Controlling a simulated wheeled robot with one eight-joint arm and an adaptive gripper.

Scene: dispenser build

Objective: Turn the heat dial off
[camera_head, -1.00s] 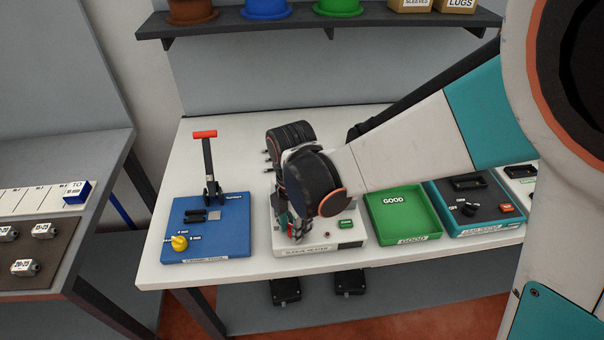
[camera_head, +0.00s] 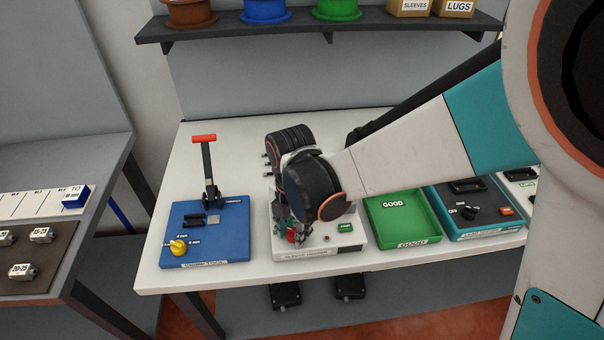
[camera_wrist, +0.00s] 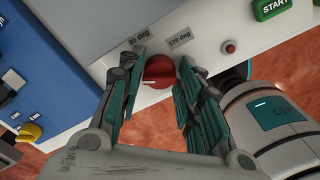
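The heat dial (camera_wrist: 158,72) is a red knob on the front of the white sleeve heater (camera_head: 348,243). In the wrist view, labels reading 90 deg and 120 deg sit above it, and a pale mark shows on the knob. My gripper (camera_wrist: 156,80) is open, with one finger on each side of the dial. I cannot tell whether the fingers touch it. In the head view my gripper (camera_head: 291,236) is low over the left front of the heater, and my wrist hides much of the machine.
A green START button (camera_wrist: 272,8) and a small red light (camera_wrist: 229,46) lie right of the dial. The blue crimper base (camera_head: 220,246) with a yellow knob (camera_head: 178,247) stands left. A green GOOD tray (camera_head: 400,220) stands close on the right.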

